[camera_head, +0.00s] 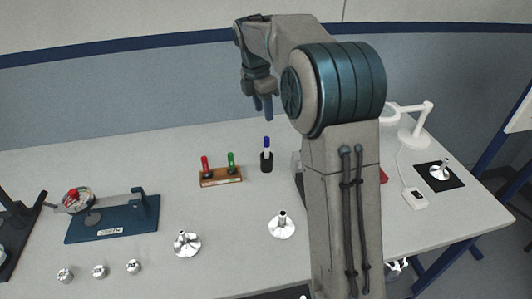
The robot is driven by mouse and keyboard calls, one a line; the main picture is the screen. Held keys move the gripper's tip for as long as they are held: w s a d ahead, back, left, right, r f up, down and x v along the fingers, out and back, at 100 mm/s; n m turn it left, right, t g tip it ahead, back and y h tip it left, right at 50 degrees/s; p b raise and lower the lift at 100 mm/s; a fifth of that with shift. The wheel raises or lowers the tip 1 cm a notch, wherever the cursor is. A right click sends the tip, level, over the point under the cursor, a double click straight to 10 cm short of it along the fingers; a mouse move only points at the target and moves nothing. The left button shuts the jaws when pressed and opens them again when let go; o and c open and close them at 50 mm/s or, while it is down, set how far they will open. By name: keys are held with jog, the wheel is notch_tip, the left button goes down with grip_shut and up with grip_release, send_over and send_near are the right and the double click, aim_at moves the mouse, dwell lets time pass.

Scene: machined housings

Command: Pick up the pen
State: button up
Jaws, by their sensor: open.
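A pen (267,142) with a blue top and a white body stands upright in a small black holder (266,162) on the table. My gripper (263,112) is at the upper middle, with its two blue fingers pointing down and apart. It is open and empty. In the picture it shows just above the pen's top, and the two do not touch. How far in depth the fingers are from the pen I cannot tell. The lower part of the pen is hidden inside the holder.
A wooden block (221,177) with a red and a green item stands left of the holder. Metal flanged parts (282,226) stand nearer. A blue fixture (112,220) is at left, a white lamp (412,125) at right. My arm hides the table right of the holder.

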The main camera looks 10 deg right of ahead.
aim_at(266, 138)
jog(key=shift+n, duration=0.3)
jog(key=f, duration=0.5)
jog(key=w+d+f, duration=0.1)
jog(key=f, duration=0.2)
jog(key=shift+w+d+f+p, duration=0.1)
jog(key=shift+d+f+p, duration=0.1)
jog(key=shift+f, duration=1.3)
jog(key=shift+d+f+p, duration=0.1)
jog(key=shift+f+p, duration=0.1)
jog(key=shift+f, duration=1.3)
grip_shut()
